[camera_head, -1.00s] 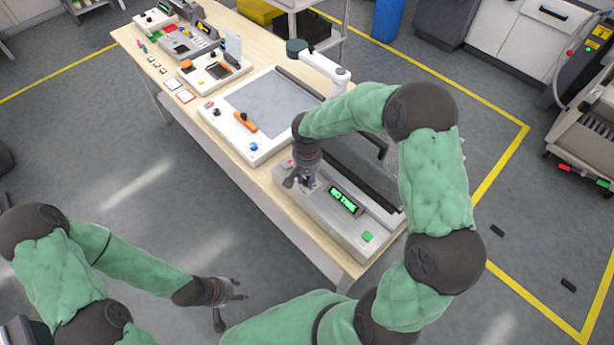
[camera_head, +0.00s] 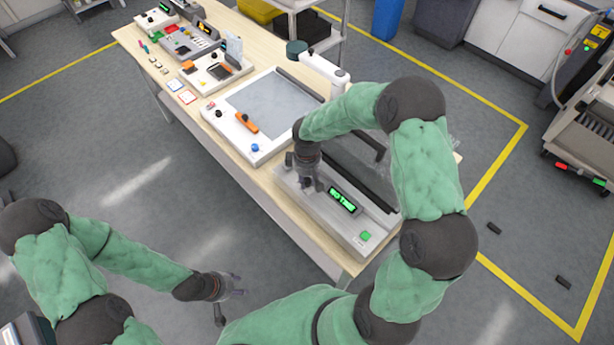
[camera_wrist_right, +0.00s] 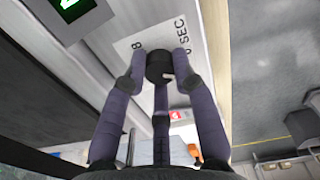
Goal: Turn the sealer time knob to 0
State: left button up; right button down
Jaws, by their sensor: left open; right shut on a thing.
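The sealer (camera_head: 322,208) is a long grey machine at the near end of the bench, with a green-lit display (camera_head: 343,200) and a green button (camera_head: 365,236). The display text seems to read "NO TIME", though it is small. My right gripper (camera_head: 308,187) is over the sealer's left end. In the right wrist view, its fingers close around the black time knob (camera_wrist_right: 159,67), which has a pale mark. The dial plate (camera_wrist_right: 135,42) shows an "8" and "0 SEC"; the fingers hide part of it. My left gripper (camera_head: 236,286) is open and empty, away from the bench.
A white panel device (camera_head: 262,130) with an orange handle stands left of the sealer on the wooden bench (camera_head: 262,192). Several smaller devices stand farther along it. A shelf (camera_head: 330,45) is behind the bench.

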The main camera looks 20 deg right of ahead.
aim_at(307, 180)
jog(key=n+p, duration=0.1)
jog(key=n, duration=0.3)
jog(key=shift+r+p, duration=0.1)
jog(key=shift+p, duration=0.25)
jog(key=shift+n+p, duration=0.5)
jog(key=shift+n, duration=1)
jog(key=c, duration=1)
grip_release()
notch_tip(307, 180, up, 12)
jog(key=shift+f, duration=0.1)
